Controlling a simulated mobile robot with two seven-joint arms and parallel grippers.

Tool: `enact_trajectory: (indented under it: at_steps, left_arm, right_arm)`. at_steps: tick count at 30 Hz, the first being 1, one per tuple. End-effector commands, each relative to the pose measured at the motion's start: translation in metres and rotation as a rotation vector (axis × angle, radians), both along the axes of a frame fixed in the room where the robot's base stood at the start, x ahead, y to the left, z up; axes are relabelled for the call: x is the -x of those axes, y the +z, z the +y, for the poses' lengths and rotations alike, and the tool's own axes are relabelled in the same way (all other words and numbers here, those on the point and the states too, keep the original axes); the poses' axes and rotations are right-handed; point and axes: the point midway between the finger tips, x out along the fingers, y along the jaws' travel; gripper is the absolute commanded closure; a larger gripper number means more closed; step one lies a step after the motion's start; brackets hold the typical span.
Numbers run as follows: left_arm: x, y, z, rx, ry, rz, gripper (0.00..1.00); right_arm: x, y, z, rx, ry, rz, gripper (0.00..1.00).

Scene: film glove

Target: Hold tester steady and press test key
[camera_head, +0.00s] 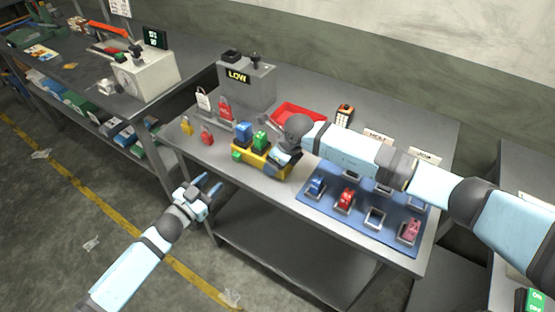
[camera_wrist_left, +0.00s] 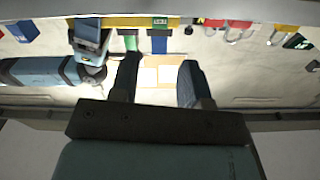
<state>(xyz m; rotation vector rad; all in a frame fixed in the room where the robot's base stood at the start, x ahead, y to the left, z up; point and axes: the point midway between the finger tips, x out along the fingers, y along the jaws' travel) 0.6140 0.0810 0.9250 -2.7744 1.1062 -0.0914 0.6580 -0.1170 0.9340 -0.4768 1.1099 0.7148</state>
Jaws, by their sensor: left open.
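My right gripper (camera_head: 286,153) is beside a yellow holder (camera_head: 270,170) with blue and green blocks. My own wrist hides its fingers, so its grip is unclear.
A blue mat (camera_head: 330,207) with several coloured padlock-like pieces lies on the right. A red tray (camera_head: 298,114) sits behind my right arm. Red and yellow padlocks (camera_head: 206,136) lie at the left. The table's front-left edge is beside my left gripper.

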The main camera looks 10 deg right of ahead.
Motion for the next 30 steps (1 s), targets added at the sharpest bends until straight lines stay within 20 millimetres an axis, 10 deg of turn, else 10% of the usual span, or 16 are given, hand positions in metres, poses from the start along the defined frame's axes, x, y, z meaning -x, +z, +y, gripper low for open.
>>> enact_trajectory:
  at_steps: [7,30]
  left_arm:
    - [0.0,0.0001,0.0,0.0,0.0,0.0,0.99]
    - [0.0,0.0,0.0,0.0,0.0,0.0,1.0]
  right_arm:
    - [0.0001,0.0003,-0.0001,0.0,0.0,0.0,0.66]
    - [-0.0001,0.0005,-0.0001,0.0,0.0,0.0,0.66]
